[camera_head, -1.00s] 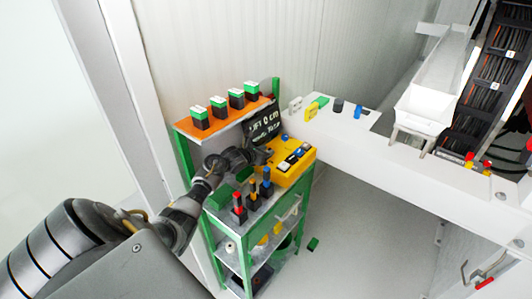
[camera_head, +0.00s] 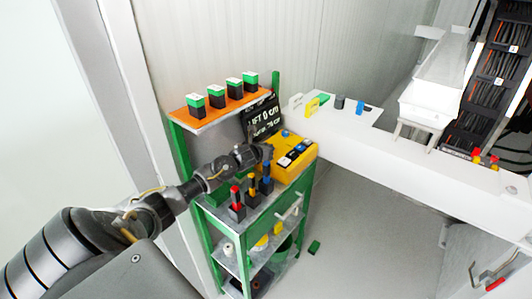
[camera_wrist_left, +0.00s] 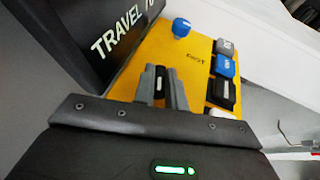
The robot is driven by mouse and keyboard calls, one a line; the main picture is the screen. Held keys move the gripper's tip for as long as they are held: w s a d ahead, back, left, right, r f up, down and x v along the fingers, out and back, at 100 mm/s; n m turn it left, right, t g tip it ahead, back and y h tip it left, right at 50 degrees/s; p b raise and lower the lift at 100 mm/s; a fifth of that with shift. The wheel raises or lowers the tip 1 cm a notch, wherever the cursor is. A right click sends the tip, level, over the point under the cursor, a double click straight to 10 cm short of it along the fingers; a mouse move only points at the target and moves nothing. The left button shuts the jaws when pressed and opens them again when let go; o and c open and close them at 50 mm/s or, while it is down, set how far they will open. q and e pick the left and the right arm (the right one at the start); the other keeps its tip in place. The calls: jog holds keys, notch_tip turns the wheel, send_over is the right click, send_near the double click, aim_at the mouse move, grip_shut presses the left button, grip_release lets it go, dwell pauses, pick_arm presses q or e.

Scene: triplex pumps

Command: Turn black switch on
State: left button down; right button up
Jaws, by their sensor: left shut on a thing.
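A yellow control box (camera_head: 304,160) sits on top of the green shelf unit. My left gripper (camera_head: 269,151) is over the left part of this box. In the left wrist view my left gripper (camera_wrist_left: 161,90) is shut on a small black switch (camera_wrist_left: 160,80) with a white mark, between its fingers. How the switch is set cannot be told. To the right on the box, apart from the fingers, are a grey rocker (camera_wrist_left: 225,46), a blue rocker (camera_wrist_left: 225,66) and a black rocker (camera_wrist_left: 222,93). A blue knob (camera_wrist_left: 181,27) stands farther back.
A black display (camera_head: 260,120) with white text stands directly behind the gripper. Several green-topped black blocks stand on the orange shelf (camera_head: 215,112). Red, yellow and blue connectors stand in front, near my arm. A white beam (camera_head: 400,150) runs to the right.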

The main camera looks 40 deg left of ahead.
dwell(0.3)
pick_arm(q)
jog(key=c, duration=1.4)
grip_release()
jog(key=shift+c, duration=0.2)
